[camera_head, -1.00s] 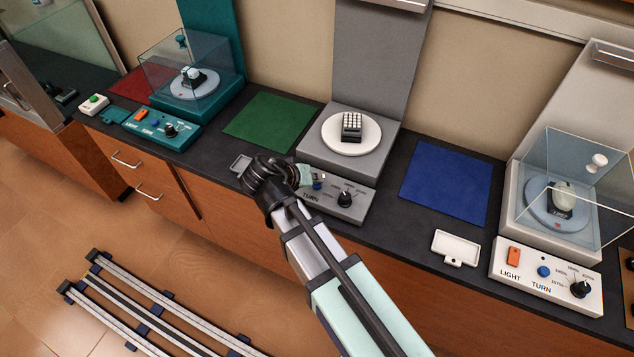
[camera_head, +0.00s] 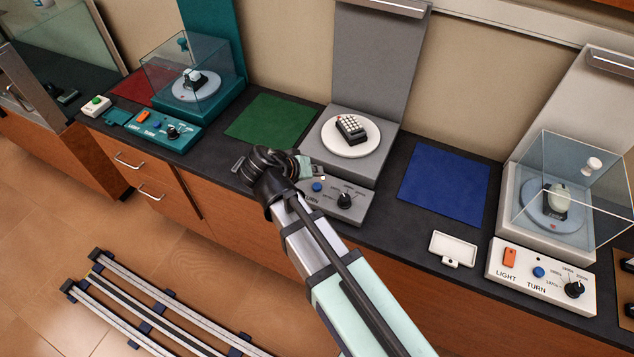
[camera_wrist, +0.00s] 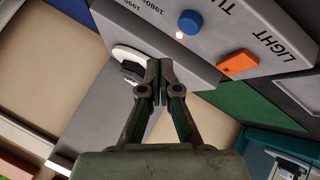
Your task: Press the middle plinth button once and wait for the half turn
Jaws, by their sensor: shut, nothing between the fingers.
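The middle grey plinth (camera_head: 368,165) carries a white turntable (camera_head: 336,150) with a dark block with white keys (camera_head: 351,128) on it, set at an angle. On its sloped panel is the blue TURN button (camera_head: 317,187), which also shows in the wrist view (camera_wrist: 190,23). A small light spot (camera_wrist: 180,35) glows beside the button. My gripper (camera_head: 322,177) is at the panel, close to the button. In the wrist view my gripper (camera_wrist: 159,65) has its fingers together and empty, with the button seen past the tips, apart from them in the picture.
A black dial (camera_head: 344,201) is right of the button. An orange LIGHT switch (camera_wrist: 238,65) shows in the wrist view; my arm hides it in the head view. Glass-covered plinths stand left (camera_head: 210,105) and right (camera_head: 590,190). Green (camera_head: 272,118) and blue (camera_head: 444,184) mats lie between.

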